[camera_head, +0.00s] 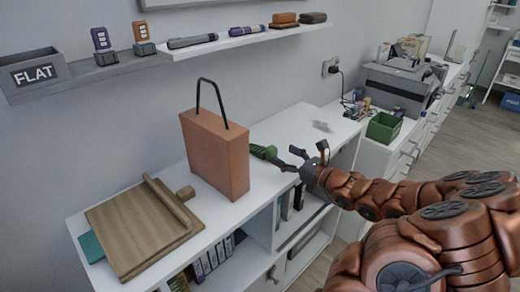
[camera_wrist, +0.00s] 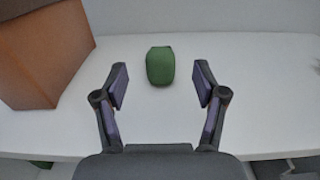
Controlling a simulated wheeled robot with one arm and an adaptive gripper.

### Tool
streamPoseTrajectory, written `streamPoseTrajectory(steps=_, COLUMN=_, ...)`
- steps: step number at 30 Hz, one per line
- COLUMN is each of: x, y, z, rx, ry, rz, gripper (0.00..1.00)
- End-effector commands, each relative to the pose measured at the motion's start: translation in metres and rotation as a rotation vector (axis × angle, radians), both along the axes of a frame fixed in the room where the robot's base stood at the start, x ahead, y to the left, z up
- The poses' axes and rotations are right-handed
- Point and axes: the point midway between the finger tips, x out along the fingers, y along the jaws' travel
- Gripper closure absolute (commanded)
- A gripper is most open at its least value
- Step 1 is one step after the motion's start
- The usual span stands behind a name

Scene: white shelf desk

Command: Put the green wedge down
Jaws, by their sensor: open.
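The green wedge (camera_head: 264,152) lies on the white desk top, just right of the orange-brown box bag. In the wrist view the green wedge (camera_wrist: 160,66) sits on the white surface, ahead of and between the fingertips, with a visible gap on both sides. My gripper (camera_head: 298,160) is open and empty, its fingers pointing toward the wedge from the right. In the wrist view my gripper (camera_wrist: 160,84) shows both fingers spread wide apart. In the head view the wedge's near end is close to the fingertips.
The tall orange-brown box (camera_head: 215,155) with a black handle stands left of the wedge. A wooden board (camera_head: 135,230) lies at the desk's left end. A wall shelf (camera_head: 225,40) runs above. A green bin (camera_head: 384,127) and a printer (camera_head: 400,80) stand further right. The desk top (camera_head: 300,120) behind my gripper is mostly clear.

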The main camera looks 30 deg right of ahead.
Motion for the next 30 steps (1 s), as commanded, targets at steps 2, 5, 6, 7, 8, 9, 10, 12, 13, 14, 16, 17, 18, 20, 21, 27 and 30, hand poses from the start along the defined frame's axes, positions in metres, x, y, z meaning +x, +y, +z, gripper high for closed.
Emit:
streamPoseTrajectory(steps=2, x=0.002, y=-0.002, z=0.0, rx=0.004, ry=0.0, rz=-0.006, gripper=0.29)
streamPoseTrajectory(steps=5, x=0.008, y=-0.001, z=0.0, rx=0.002, ry=-0.001, rz=-0.006, gripper=0.29)
streamPoseTrajectory(steps=6, x=0.011, y=-0.001, z=0.0, rx=0.002, ry=-0.001, rz=-0.007, gripper=0.29)
streamPoseTrajectory(steps=7, x=0.013, y=0.0, z=0.0, rx=0.003, ry=-0.001, rz=-0.007, gripper=0.29)
streamPoseTrajectory(steps=8, x=0.015, y=0.001, z=0.0, rx=0.003, ry=-0.001, rz=-0.007, gripper=0.29)
streamPoseTrajectory(steps=9, x=0.018, y=0.001, z=0.0, rx=0.003, ry=-0.001, rz=-0.007, gripper=0.29)
streamPoseTrajectory(steps=10, x=0.019, y=0.002, z=0.0, rx=0.003, ry=-0.001, rz=-0.007, gripper=0.29)
streamPoseTrajectory(steps=12, x=0.022, y=0.003, z=0.0, rx=0.003, ry=0.0, rz=-0.006, gripper=0.29)
streamPoseTrajectory(steps=13, x=0.023, y=0.003, z=0.0, rx=0.003, ry=0.0, rz=-0.006, gripper=0.29)
streamPoseTrajectory(steps=14, x=0.025, y=0.004, z=0.0, rx=0.003, ry=0.0, rz=-0.006, gripper=0.29)
streamPoseTrajectory(steps=16, x=0.028, y=0.005, z=-0.001, rx=0.002, ry=-0.001, rz=-0.005, gripper=0.29)
streamPoseTrajectory(steps=17, x=0.031, y=0.006, z=-0.001, rx=0.002, ry=-0.001, rz=-0.004, gripper=0.29)
streamPoseTrajectory(steps=18, x=0.035, y=0.008, z=-0.001, rx=0.002, ry=0.0, rz=-0.002, gripper=0.29)
streamPoseTrajectory(steps=20, x=0.041, y=0.01, z=-0.001, rx=0.003, ry=0.001, rz=-0.002, gripper=0.29)
streamPoseTrajectory(steps=21, x=0.045, y=0.012, z=-0.001, rx=0.002, ry=0.0, rz=-0.001, gripper=0.29)
streamPoseTrajectory(steps=27, x=0.064, y=0.016, z=-0.002, rx=0.001, ry=0.001, rz=-0.002, gripper=0.29)
streamPoseTrajectory(steps=30, x=0.07, y=0.017, z=-0.002, rx=0.001, ry=0.0, rz=-0.003, gripper=0.29)
